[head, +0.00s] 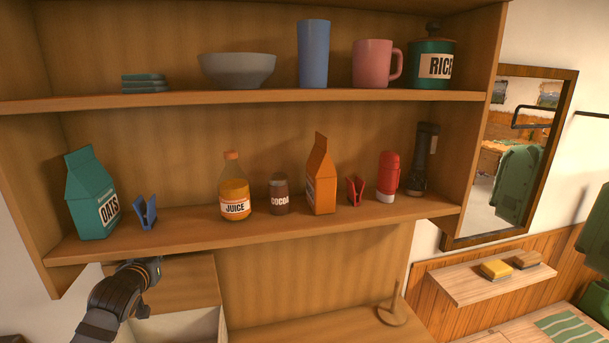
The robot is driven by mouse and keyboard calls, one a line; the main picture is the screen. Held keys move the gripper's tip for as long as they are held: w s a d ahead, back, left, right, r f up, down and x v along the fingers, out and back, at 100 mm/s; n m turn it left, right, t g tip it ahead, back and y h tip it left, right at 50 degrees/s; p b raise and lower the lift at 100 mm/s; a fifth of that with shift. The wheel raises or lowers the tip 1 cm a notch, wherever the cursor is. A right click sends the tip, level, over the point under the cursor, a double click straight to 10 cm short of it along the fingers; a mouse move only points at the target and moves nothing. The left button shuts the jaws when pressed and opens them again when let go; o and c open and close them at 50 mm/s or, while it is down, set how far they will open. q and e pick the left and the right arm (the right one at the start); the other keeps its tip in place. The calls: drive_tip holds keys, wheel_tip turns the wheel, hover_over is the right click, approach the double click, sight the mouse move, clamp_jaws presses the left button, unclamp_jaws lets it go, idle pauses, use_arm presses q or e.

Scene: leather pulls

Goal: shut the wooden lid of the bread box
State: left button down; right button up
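The bread box (207,326) stands at the lower left under the shelf unit, cut off by the bottom edge of the head view. Its pale inside shows below the wooden lid (190,285), which stands raised at the back. My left gripper (152,268) is at the upper left part of the lid, in front of it and close under the lower shelf. I cannot tell whether it touches the lid. Its fingers are small and dark, so open or shut is unclear. My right gripper is not in view.
The lower shelf (270,230) hangs just above the lid and my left gripper. It carries an oats carton (92,195), a blue clip (146,213), a juice bottle (234,188) and several other goods.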

use_arm(q)
drive_tip(key=shift+r, duration=0.15)
drive_tip(key=shift+s+d+f, duration=0.1)
drive_tip(key=shift+s, duration=0.35)
drive_tip(key=shift+s+d+f, duration=0.1)
drive_tip(key=shift+s, duration=0.3)
drive_tip(key=shift+p, duration=0.3)
